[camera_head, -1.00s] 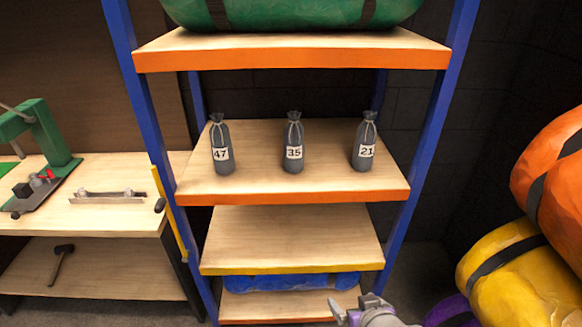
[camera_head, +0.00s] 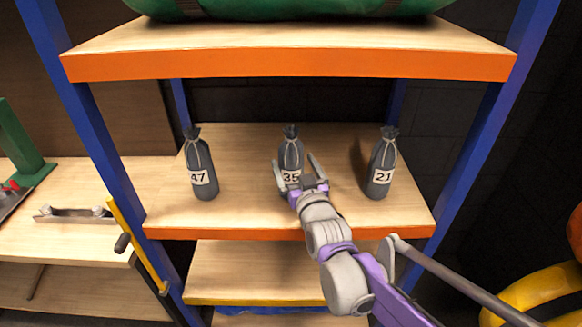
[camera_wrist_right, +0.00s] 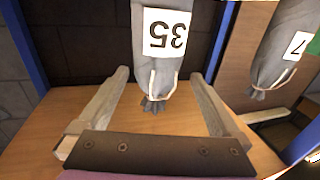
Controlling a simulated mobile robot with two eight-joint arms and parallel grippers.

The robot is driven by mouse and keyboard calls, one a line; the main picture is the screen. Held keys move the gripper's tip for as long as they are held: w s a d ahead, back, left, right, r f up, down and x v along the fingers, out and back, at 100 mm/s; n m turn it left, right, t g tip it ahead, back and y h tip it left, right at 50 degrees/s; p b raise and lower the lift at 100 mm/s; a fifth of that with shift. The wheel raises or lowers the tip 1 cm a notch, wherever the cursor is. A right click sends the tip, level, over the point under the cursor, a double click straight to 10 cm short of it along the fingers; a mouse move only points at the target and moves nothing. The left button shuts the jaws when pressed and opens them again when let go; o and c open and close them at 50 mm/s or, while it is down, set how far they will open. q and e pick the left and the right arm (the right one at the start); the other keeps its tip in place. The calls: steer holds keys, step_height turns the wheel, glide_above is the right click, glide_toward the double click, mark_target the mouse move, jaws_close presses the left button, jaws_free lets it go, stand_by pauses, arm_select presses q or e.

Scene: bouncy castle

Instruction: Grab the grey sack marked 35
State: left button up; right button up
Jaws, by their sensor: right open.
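The grey sack marked 35 (camera_head: 291,150) stands upright in the middle of the orange-edged shelf, its neck tied. My right gripper (camera_head: 296,163) is open at its front, one finger to each side in the picture, covering its lower part. In the right wrist view the sack (camera_wrist_right: 160,50) appears upside down, its tied neck between the open fingers of my right gripper (camera_wrist_right: 160,76). Clear gaps show on both sides, so it is not clamped. My left gripper is not in view.
A grey sack marked 47 (camera_head: 200,165) stands to the left and one marked 21 (camera_head: 382,165) to the right. An upper shelf (camera_head: 290,64) carries a green bag (camera_head: 290,8). Blue posts (camera_head: 75,110) flank the shelves. A workbench (camera_head: 80,235) stands at left.

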steer(key=x, duration=0.5)
steer(key=shift+w+d+f, duration=0.1)
steer(key=shift+d, duration=0.1)
jaws_close()
